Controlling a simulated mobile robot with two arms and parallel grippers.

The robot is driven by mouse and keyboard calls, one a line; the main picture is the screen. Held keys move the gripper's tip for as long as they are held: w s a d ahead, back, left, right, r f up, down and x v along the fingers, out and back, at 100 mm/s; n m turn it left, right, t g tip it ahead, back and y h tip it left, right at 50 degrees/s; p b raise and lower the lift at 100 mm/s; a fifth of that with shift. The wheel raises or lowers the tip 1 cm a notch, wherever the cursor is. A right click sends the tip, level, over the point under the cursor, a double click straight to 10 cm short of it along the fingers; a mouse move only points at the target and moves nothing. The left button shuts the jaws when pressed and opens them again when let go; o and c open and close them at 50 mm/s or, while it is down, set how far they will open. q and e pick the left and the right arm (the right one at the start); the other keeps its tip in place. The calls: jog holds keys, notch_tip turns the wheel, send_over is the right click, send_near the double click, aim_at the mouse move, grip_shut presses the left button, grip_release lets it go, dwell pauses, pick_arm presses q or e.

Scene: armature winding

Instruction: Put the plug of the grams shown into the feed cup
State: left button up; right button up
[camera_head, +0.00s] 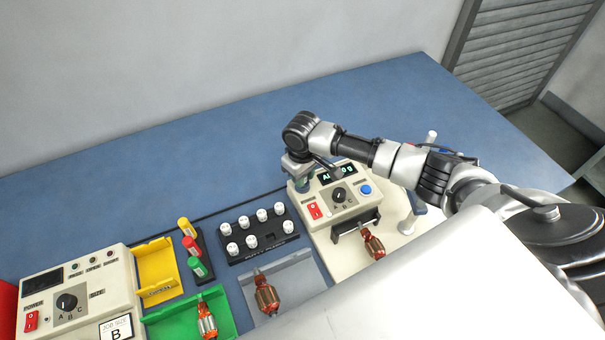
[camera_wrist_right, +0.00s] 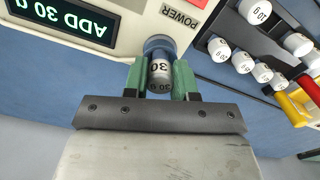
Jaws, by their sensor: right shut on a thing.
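My right gripper (camera_head: 301,183) is at the left back corner of the cream winding machine (camera_head: 352,208). In the right wrist view its green fingers (camera_wrist_right: 160,80) are shut on a white plug marked 30 (camera_wrist_right: 160,72). The plug is right at the round grey-blue feed cup (camera_wrist_right: 158,44) on the machine's side; I cannot tell how far it is in. The machine's display (camera_wrist_right: 62,18) reads "ADD 30 g", upside down in this view. In the head view my arm partly covers the display. My left gripper is not in view.
A black rack (camera_head: 262,253) of several white plugs stands left of the machine. The blue table behind is clear.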

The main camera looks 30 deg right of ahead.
jog(key=o, duration=0.8)
jog(key=shift+o, duration=0.2)
notch_tip(320, 180, up, 11)
jog(key=b, duration=0.1)
jog(key=shift+b, duration=0.3)
jog(key=shift+f, duration=0.15)
